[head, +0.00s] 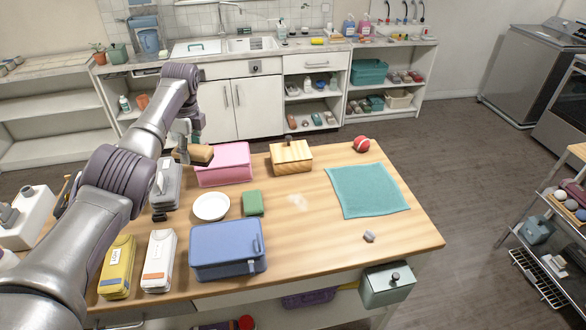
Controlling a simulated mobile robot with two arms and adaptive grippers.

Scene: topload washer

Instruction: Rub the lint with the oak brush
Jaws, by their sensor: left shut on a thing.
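My left gripper (188,146) comes in from the left and is shut on a tan wooden block-like brush (200,154), which I take as the oak brush. The bristles are too small to make out. A pale whitish patch (298,201), likely the lint, lies on the bare tabletop right of the green block, well to the right of the brush and nearer the front. My right gripper is not in view.
The wooden table (320,247) holds a pink box (226,162), a wooden box (291,156), a white plate (211,206), a green block (253,203), a blue case (228,250), a teal cloth (367,191), a red ball (361,144) and a small grey lump (369,236). Bare wood surrounds the pale patch.

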